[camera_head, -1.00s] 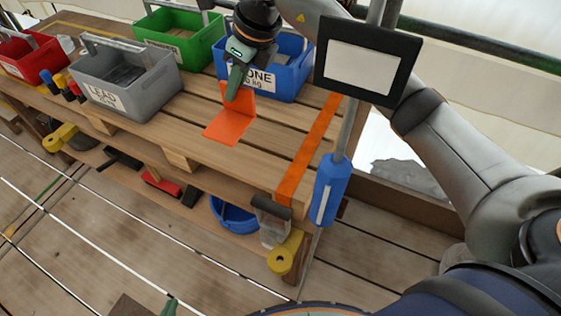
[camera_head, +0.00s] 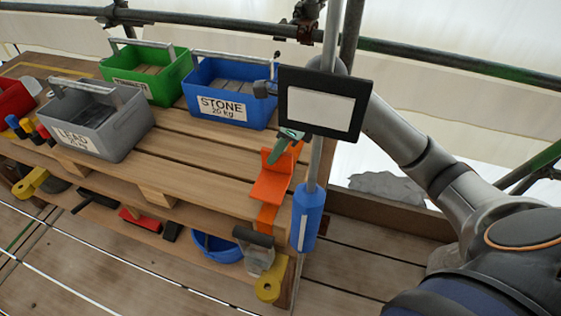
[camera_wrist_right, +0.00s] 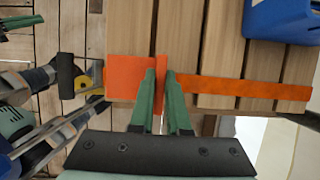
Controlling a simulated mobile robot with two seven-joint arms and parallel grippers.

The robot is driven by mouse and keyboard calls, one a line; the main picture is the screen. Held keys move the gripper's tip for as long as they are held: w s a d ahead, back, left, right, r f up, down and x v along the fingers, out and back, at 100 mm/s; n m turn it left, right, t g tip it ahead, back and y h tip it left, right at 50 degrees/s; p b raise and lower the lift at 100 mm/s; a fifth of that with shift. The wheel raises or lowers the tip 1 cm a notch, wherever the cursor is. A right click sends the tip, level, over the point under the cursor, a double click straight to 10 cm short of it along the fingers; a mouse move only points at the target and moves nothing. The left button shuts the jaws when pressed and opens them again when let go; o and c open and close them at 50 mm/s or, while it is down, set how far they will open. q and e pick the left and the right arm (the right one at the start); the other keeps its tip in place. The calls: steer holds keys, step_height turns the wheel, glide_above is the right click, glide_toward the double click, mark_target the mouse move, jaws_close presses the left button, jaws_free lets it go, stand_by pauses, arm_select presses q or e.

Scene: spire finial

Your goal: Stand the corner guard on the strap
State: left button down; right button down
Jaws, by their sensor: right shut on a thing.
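The orange corner guard (camera_head: 271,186) is an L-shaped piece with a flat plate and an upright flange. My right gripper (camera_head: 274,158) is shut on its upright flange; the right wrist view shows the green fingers (camera_wrist_right: 161,75) on both sides of it. The flat plate of the guard (camera_wrist_right: 130,75) points toward the pallet's front edge. The orange strap (camera_wrist_right: 240,90) runs across the slats, in line with the guard, and its front part (camera_head: 266,218) shows below the guard. I cannot tell whether the guard touches the strap.
The blue STONE crate (camera_head: 232,92) stands behind left of the guard, with the grey LEAD crate (camera_head: 98,120) and green crate (camera_head: 145,75) farther left. A pole with a blue sleeve (camera_head: 306,217) stands close on the right. Slats left of the guard are clear.

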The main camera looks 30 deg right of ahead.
mark_target(277, 169)
steer(key=shift+s+d+f, duration=0.2)
steer(key=shift+d+f, duration=0.1)
steer(key=shift+f, duration=0.1)
steer(key=shift+d+f+p, duration=0.1)
steer(key=shift+f+p, duration=0.2)
steer(key=shift+f, duration=1.3)
steer(key=shift+f, duration=0.1)
steer(key=c, duration=0.9)
jaws_free()
steer(key=shift+r, duration=0.2)
steer(key=v, duration=1.1)
steer(key=shift+s+r, duration=0.15)
steer(key=shift+r, duration=0.2)
steer(key=shift+d, duration=0.1)
